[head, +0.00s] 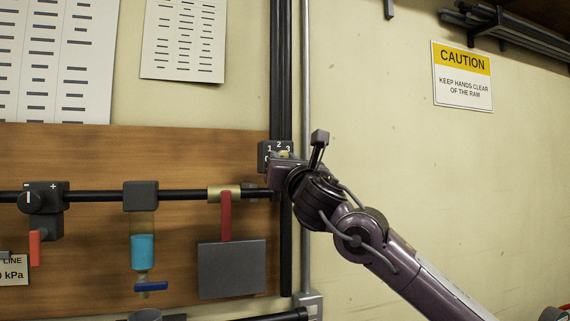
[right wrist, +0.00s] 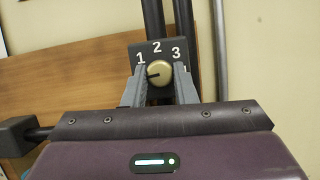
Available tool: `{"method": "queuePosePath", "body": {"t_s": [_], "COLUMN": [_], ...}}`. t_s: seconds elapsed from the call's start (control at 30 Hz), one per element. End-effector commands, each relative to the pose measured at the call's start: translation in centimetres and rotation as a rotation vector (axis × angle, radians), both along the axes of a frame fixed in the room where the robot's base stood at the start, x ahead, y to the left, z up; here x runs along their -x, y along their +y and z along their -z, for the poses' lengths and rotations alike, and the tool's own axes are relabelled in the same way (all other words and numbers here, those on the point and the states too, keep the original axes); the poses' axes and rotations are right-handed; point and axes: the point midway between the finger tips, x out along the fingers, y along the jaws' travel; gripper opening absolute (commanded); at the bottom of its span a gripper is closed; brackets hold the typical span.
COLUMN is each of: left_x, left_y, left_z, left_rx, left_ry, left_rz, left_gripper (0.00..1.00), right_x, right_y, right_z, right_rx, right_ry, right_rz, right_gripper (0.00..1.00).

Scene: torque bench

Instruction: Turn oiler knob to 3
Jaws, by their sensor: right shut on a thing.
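The oiler knob (right wrist: 159,72) is a round brass-coloured knob on a dark dial plate (right wrist: 156,48) with white numbers 1, 2 and 3 showing. The knob's dark mark points left and slightly down, below the 1. The plate also shows in the head view (head: 264,147), largely behind my gripper. My right gripper (right wrist: 159,78) is shut on the knob, one grey finger on each side; the fingers cover the plate's lower corners. In the head view the right gripper (head: 285,158) covers most of the knob. My left gripper is not in view.
A black pipe (head: 95,195) runs left across the wooden board, carrying a pressure regulator (head: 40,197), a bowl with blue liquid (head: 142,250) and a red-handled valve (head: 226,215). Dark vertical pipes (head: 281,70) stand behind the dial. The wall at right is clear below the caution sign (head: 462,76).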

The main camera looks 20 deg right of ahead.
Motion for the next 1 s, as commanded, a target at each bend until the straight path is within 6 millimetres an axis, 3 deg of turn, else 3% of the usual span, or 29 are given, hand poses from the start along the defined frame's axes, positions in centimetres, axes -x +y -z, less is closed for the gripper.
{"method": "queuePosePath", "body": {"t_s": [0.5, 1.0], "left_x": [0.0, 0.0], "left_y": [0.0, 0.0], "left_z": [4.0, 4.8], "left_rx": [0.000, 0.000], "left_ry": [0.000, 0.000], "left_rz": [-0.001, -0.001], "left_gripper": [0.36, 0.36], "right_x": [0.1, 0.0], "right_y": [0.4, 0.6], "right_z": [0.1, -0.4], "right_rx": [-0.428, -0.902], "right_ry": [0.014, 0.031], "right_rz": [-0.001, 0.000], "right_gripper": [0.02, 0.02]}}
